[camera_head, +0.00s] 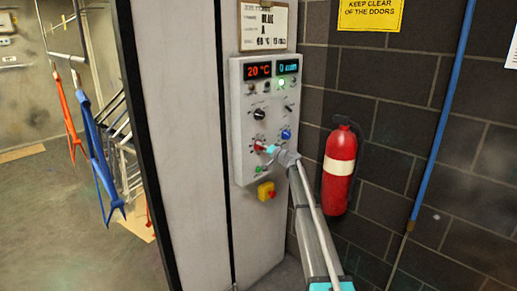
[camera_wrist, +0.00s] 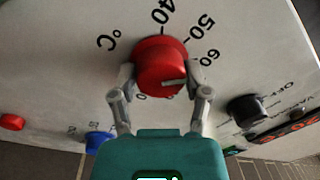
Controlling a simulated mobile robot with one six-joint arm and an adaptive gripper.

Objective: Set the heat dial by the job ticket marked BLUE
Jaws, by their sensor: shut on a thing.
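The red heat dial (camera_wrist: 160,66) has a °C scale with 40, 50 and 60 visible in the wrist view. Its white pointer line points to the right of the picture, beside my right finger, past the 60 label; the exact mark is hidden. My gripper (camera_wrist: 161,82) has a finger on each side of the dial and is shut on it. In the head view my gripper (camera_head: 271,150) reaches the red dial (camera_head: 258,146) low on the grey control panel (camera_head: 241,110). The job ticket (camera_head: 265,24) above reads BLUE and A; its bottom line is blurred, possibly 60 °C.
The panel displays read 20 °C (camera_head: 258,70) and 0 (camera_head: 288,66). A black knob (camera_head: 260,114), a blue knob (camera_head: 286,134) and a yellow box with a red button (camera_head: 266,191) are close by. A fire extinguisher (camera_head: 340,168) hangs to the right.

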